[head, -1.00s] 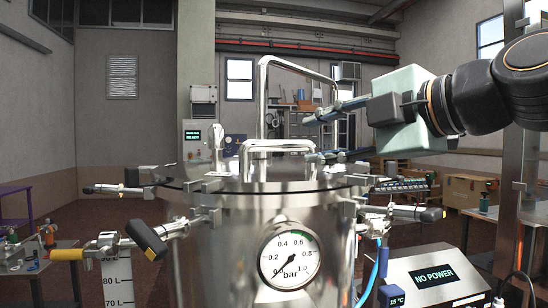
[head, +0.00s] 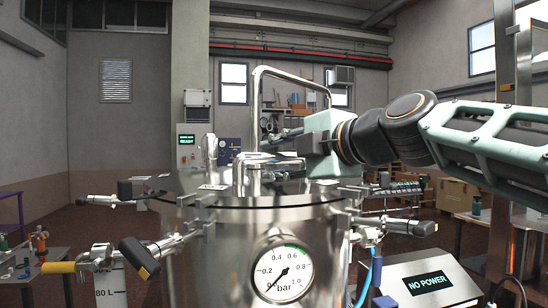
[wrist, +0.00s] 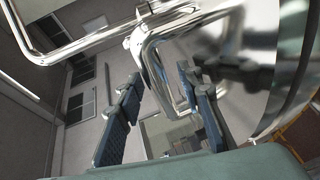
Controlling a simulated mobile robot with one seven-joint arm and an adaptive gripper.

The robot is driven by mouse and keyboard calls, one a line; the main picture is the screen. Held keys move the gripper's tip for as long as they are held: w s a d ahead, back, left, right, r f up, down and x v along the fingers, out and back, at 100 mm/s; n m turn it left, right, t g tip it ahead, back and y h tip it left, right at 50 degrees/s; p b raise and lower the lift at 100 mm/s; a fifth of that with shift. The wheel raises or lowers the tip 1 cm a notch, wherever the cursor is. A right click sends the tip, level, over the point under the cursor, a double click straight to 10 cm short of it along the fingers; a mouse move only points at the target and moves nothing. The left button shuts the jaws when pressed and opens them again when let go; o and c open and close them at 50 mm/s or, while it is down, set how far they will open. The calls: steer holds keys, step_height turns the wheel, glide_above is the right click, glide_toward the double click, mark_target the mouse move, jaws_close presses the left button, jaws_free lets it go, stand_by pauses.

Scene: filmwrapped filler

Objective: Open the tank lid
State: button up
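The steel tank (head: 215,265) stands in front of me with its round lid (head: 185,183) lying flat on top, down on the rim. A low chrome lid handle (head: 240,178) and a taller chrome pipe loop (head: 256,100) rise above the lid. My gripper (head: 268,152) reaches in from the right, just above the lid, beside the low handle. In the wrist view my gripper (wrist: 160,75) is open, with its two blue-padded fingers apart. A chrome loop (wrist: 165,95) shows between and beyond the fingers; I cannot tell whether they touch it.
Clamps with black knobs (head: 139,257) stick out around the tank rim. A pressure gauge (head: 283,274) is on the tank's front. A "NO POWER" display box (head: 428,283) stands at right. A side table (head: 40,280) is at left.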

jaws_close()
steer(key=shift+r, duration=0.1)
stand_by(0.3)
steer(key=w+r+p, duration=0.3)
steer(key=r+p, duration=0.1)
steer(key=r, duration=0.4)
steer(key=w+a+r+p, duration=0.1)
steer(key=w+r+p, duration=0.1)
steer(key=r+p, duration=0.2)
steer(key=w+a+r+p, duration=0.1)
steer(key=w+r+p, duration=0.2)
steer(key=r, duration=0.8)
steer(key=shift+w+r+p, duration=0.3)
steer(key=shift+r+p, duration=0.05)
steer(key=shift+p, duration=0.5)
